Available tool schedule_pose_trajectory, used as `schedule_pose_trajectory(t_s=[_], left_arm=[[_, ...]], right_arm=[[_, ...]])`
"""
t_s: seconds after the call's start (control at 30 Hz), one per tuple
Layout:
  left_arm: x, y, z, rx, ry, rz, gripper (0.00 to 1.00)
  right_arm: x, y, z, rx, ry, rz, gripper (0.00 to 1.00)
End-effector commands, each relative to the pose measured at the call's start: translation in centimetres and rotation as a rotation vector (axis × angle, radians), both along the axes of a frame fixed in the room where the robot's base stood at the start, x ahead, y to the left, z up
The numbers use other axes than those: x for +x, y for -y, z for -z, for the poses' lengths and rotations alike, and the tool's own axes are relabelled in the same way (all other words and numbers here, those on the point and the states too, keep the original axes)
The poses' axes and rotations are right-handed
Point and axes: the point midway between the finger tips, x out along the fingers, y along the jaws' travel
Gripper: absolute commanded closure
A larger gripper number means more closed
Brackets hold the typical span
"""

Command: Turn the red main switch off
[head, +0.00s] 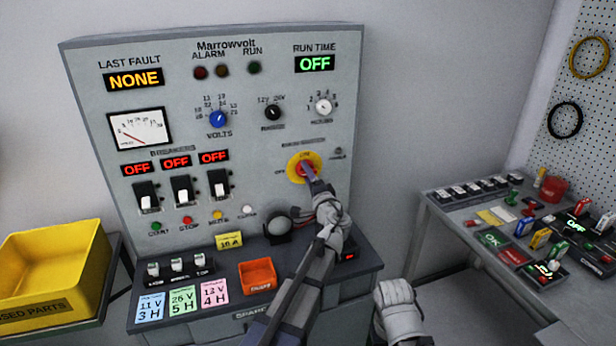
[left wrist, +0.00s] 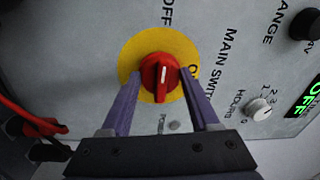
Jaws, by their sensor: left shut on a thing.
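The red main switch (head: 304,169) is a rotary knob on a yellow disc on the grey panel, with ON above it and OFF to its left. In the left wrist view the red knob (left wrist: 158,80) lies between the two purple fingers of my left gripper (left wrist: 160,76). Its white mark lies along the line towards the OFF label. My left gripper (head: 311,178) is shut on the knob and partly covers it in the head view. Only a pale part of my right arm shows at the lower right; its fingers are out of view.
The panel (head: 255,120) carries dials, three breakers under red OFF displays, and a green OFF run-time display. An orange bin (head: 257,277) stands on the ledge below. A yellow bin (head: 55,262) is at the left, and a grey side bench (head: 450,217) at the right.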

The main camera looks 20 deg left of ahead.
Motion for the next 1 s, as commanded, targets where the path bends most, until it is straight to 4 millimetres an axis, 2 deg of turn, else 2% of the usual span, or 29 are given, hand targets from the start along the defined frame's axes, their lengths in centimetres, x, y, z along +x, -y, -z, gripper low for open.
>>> schedule_pose_trajectory(t_s=[0.3, 0.33, 0.57, 0.83, 1.0], left_arm=[[-0.1, 0.0, 0.1, -0.006, 0.001, -0.001, 0.94], [-0.1, 0.0, 0.1, -0.006, 0.001, -0.001, 0.35], [0.0, 0.0, 0.0, -0.003, 0.001, -0.001, 0.09], [-0.2, 0.1, 0.1, -0.002, 0.000, 0.000, 0.08], [-2.0, 1.2, 0.3, -0.003, 0.000, 0.004, 0.08]], right_arm=[[0.0, 0.0, 0.0, 0.000, 0.000, 0.000, 1.00], [0.0, 0.0, 0.0, 0.000, 0.000, 0.000, 1.00], [0.0, 0.0, 0.0, 0.000, 0.000, 0.000, 1.00], [0.0, 0.0, 0.0, 0.000, 0.000, 0.000, 1.00], [0.0, 0.0, 0.2, 0.000, 0.000, 0.000, 1.00]])
